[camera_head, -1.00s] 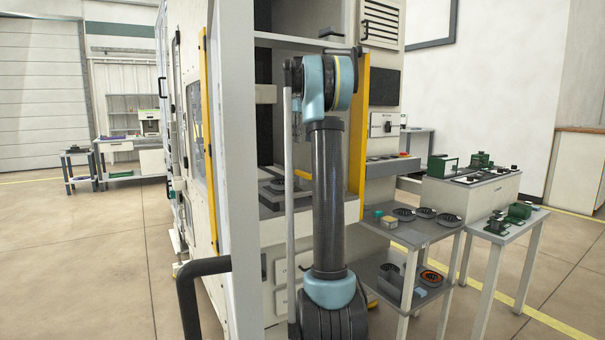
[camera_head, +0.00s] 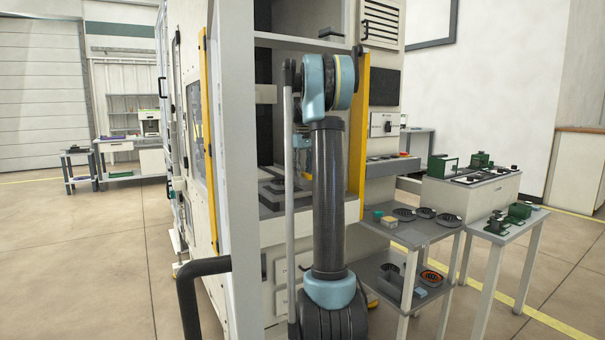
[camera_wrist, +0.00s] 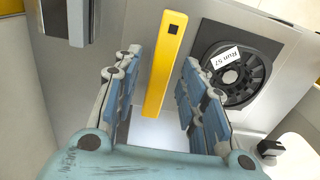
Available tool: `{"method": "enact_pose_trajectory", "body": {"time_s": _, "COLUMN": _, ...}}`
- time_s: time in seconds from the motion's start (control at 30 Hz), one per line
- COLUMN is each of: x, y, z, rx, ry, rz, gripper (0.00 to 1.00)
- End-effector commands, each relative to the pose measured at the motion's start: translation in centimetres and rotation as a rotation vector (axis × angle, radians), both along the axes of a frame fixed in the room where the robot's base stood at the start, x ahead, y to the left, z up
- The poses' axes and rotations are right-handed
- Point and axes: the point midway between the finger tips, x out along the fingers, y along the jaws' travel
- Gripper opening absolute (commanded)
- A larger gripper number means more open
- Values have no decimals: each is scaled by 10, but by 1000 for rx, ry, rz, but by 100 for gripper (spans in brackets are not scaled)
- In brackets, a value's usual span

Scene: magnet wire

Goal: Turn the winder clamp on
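In the wrist view, a yellow bar (camera_wrist: 165,65), which looks like the winder clamp's lever, stands out beside a round black spool (camera_wrist: 232,75) with a white "Run 57" label on a grey plate. My gripper (camera_wrist: 160,62) is open, with one blue-padded finger on each side of the bar and visible gaps on both sides. I cannot tell how deep the bar reaches between the fingers. In the head view, my gripper (camera_head: 303,150) is inside the machine's bay, partly hidden by my arm and a grey post.
A grey post (camera_head: 290,200) and a yellow-edged frame (camera_head: 357,120) border the bay. A black knob (camera_wrist: 270,148) is near the spool, and a grey block (camera_wrist: 68,20) is at upper left. A side table (camera_head: 420,232) with several spools stands right.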

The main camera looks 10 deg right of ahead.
Motion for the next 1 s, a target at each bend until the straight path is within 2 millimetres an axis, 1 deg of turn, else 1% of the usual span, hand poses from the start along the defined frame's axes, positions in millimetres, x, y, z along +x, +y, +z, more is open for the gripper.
{"method": "enact_pose_trajectory", "body": {"time_s": 0.3, "x": 0, "y": 0, "z": -2, "rx": 0, "ry": 0, "rz": 0, "gripper": 38}}
{"method": "enact_pose_trajectory", "body": {"time_s": 0.47, "x": 0, "y": 0, "z": -2, "rx": 0, "ry": 0, "rz": 0, "gripper": 2}}
{"method": "enact_pose_trajectory", "body": {"time_s": 0.5, "x": 0, "y": 0, "z": -2, "rx": 0, "ry": 0, "rz": 0, "gripper": 0}}
{"method": "enact_pose_trajectory", "body": {"time_s": 0.77, "x": 0, "y": 0, "z": -2, "rx": 0, "ry": 0, "rz": -8, "gripper": 0}}
{"method": "enact_pose_trajectory", "body": {"time_s": 1.0, "x": 0, "y": 0, "z": -2, "rx": 0, "ry": 0, "rz": -88, "gripper": 0}}
